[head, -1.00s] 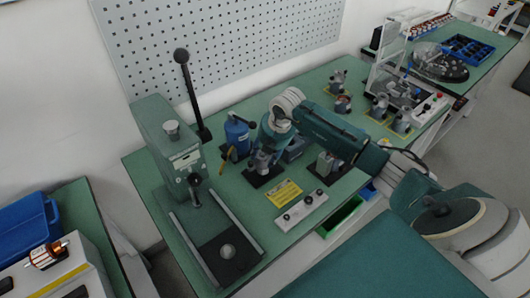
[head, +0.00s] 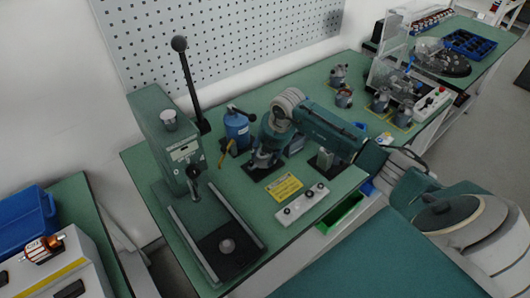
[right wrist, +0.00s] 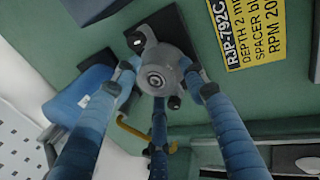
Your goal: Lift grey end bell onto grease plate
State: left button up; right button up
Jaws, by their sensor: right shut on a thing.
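My right gripper (head: 262,163) reaches down over the green bench. In the right wrist view its blue fingers (right wrist: 158,85) are closed around the grey end bell (right wrist: 158,58), a round part with lugs and a central bore. In the head view the end bell is mostly hidden by the gripper. A black square plate (right wrist: 172,28) shows just behind the end bell; it also shows below the gripper in the head view (head: 258,174). I cannot tell whether the end bell touches it. My left gripper is not in view.
A green press (head: 160,135) with a lever stands left, a blue bottle (head: 237,130) beside the gripper. A yellow label (head: 284,188) and a white strip (head: 301,205) lie in front. Another dark plate (head: 318,166) holds a grey part. Several grey parts stand further right.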

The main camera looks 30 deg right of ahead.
jog(key=shift+f, duration=0.2)
jog(key=shift+f+b, duration=0.5)
jog(key=shift+f, duration=0.05)
jog(key=o, duration=1.1)
jog(key=shift+r, duration=0.15)
jog(key=v, duration=1.2)
jog(key=shift+s+f, duration=0.1)
jog(key=shift+f, duration=0.1)
